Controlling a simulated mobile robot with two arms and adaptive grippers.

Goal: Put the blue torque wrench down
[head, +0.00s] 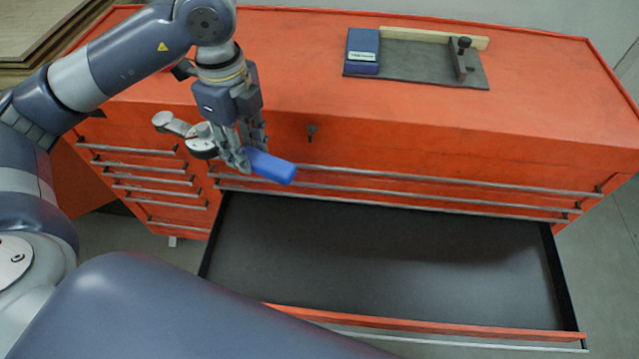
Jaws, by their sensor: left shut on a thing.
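The blue torque wrench (270,167) has a blue handle and a grey head with a round dial on the left. My left gripper (245,160) points down and is shut on the wrench between the dial and the blue handle. It holds the wrench in front of the orange tool chest (400,140), near the back left end of the open drawer (380,250). The drawer has a dark, bare floor. How high the wrench is above the drawer is hard to tell. My right gripper is not in view.
On the chest top lie a grey mat (415,65), a blue box (363,50) and a wooden strip (440,37) with a dark clamp-like block (460,58). The rest of the top is mostly clear. Closed drawers with bar handles (150,185) are at the left.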

